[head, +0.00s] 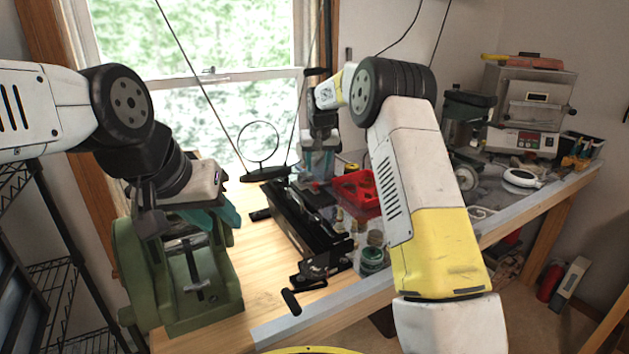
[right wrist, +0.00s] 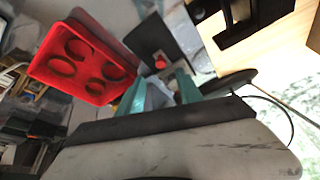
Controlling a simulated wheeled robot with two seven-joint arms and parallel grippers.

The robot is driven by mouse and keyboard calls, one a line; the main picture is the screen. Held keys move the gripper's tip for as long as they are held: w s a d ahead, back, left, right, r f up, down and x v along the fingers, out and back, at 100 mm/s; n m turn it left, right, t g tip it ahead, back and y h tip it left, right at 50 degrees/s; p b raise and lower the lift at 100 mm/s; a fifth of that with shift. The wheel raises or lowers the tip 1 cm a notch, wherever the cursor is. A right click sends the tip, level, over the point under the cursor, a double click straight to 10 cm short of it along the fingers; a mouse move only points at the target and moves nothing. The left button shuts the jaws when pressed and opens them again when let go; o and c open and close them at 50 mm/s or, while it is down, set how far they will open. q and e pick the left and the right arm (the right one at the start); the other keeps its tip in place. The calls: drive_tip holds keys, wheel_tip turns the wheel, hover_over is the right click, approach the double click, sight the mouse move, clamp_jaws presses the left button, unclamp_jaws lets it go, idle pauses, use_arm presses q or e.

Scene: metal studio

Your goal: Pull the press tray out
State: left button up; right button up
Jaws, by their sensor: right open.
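A green machine, which looks like the press (head: 135,265), stands at the left end of the wooden bench. Metal parts with a T-shaped piece (head: 197,283) show in its front opening; I cannot tell which part is the tray. My left gripper (head: 212,216), with teal fingers, hangs over the top of the press; its wrist hides part of it, and its jaw gap is unclear. My right gripper (head: 318,163) is open at the back of the bench, well apart from the press. Its teal fingers also show in the right wrist view (right wrist: 158,95), with nothing clearly held between them.
A long black device (head: 300,220) with a crank lies right of the press. A red tray (head: 357,192) sits beside it, near my right gripper, with small jars (head: 372,258) in front. A ring on a black base (head: 260,145) stands by the window. Bare wood lies between press and black device.

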sight(316, 185)
drive_tip(key=x, duration=0.8)
drive_tip(key=shift+w+a+f, duration=0.1)
drive_tip(key=shift+w+f, duration=0.05)
clamp_jaws()
idle(1.2)
